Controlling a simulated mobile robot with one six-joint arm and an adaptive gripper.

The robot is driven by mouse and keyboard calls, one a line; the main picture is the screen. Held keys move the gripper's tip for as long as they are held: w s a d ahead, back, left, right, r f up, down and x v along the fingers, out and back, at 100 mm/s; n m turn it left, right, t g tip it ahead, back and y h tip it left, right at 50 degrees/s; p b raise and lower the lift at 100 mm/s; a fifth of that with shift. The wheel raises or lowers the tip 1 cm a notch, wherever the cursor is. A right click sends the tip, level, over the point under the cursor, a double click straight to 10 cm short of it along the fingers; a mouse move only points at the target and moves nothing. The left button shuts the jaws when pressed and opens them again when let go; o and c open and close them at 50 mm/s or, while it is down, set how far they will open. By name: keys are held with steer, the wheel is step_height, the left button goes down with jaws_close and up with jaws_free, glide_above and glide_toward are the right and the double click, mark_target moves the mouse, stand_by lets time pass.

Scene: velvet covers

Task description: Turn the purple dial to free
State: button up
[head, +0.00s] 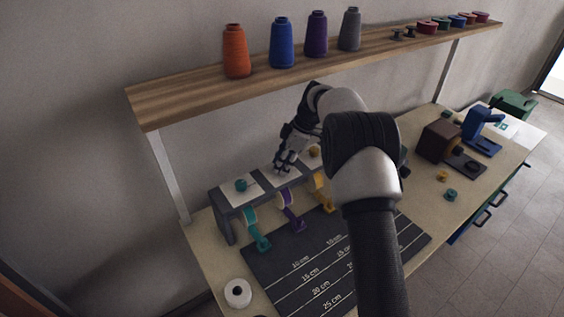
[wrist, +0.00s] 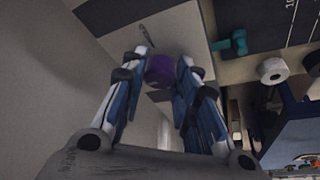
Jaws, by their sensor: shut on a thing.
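The purple dial (wrist: 160,70) is a round knob on the top of the grey ribbon stand (head: 228,221). In the wrist view it sits between the fingers of my gripper (wrist: 162,75), which are closed on its sides. In the head view my gripper (head: 283,163) points down at the middle of the stand's top and hides the dial. A purple ribbon (head: 287,199) hangs below it. A teal dial (head: 241,185) and a yellow dial (head: 314,151) sit on either side. A dark mark (wrist: 147,35) shows on the pale plate near the purple dial. I cannot read any label there.
A dark measuring mat (head: 290,265) lies in front of the stand. A white roll (head: 237,293) stands at the front left. A wooden shelf (head: 190,95) with thread cones runs above the bench. A brown box (head: 438,142) and a blue device (head: 483,130) stand at the right.

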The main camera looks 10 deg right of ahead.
stand_by(0.3)
steer(key=o, duration=1.1)
steer(key=shift+c, duration=0.2)
steer(key=shift+d+r, duration=0.2)
steer(key=shift+r, duration=0.3)
steer(key=s+d, duration=0.3)
steer(key=d, duration=0.8)
steer(key=shift+d, duration=0.35)
